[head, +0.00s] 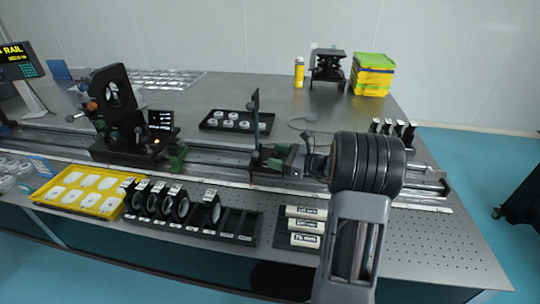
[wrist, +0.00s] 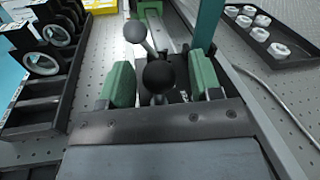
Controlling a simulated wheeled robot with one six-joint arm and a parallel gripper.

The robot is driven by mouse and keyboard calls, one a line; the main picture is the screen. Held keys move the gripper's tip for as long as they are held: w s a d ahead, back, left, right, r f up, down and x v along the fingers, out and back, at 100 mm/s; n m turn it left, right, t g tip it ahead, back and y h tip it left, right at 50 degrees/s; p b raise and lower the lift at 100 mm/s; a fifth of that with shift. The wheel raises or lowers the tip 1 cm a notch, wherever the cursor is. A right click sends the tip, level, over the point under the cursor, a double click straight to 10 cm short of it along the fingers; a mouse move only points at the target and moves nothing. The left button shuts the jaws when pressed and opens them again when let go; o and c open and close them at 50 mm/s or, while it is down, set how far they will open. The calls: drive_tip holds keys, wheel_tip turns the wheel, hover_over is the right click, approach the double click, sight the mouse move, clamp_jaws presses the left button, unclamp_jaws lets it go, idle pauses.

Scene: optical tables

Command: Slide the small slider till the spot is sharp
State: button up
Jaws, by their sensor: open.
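The small slider (head: 275,158) sits on the long rail, right of the middle, with a thin dark upright plate (head: 255,112) at its left. In the wrist view, a black ball knob (wrist: 158,76) stands between the green pads of my gripper (wrist: 161,82). The pads are apart, with a visible gap on each side of the knob. A grey ball knob (wrist: 135,32) on a stem stands just beyond. A larger carrier with a black ring mount (head: 115,88) stands further left on the rail. My arm hides part of the rail's right side.
A yellow tray (head: 116,208) and a black rack of ring-mounted lenses (head: 240,230) lie along the front. A black tray of white pieces (wrist: 266,12) lies behind the rail. A screen reading RAIL (head: 18,58) stands at far left. The rail between the carriers looks clear.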

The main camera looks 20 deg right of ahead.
drive_tip(key=shift+x, duration=1.15)
drive_tip(key=shift+c, duration=0.4)
clamp_jaws()
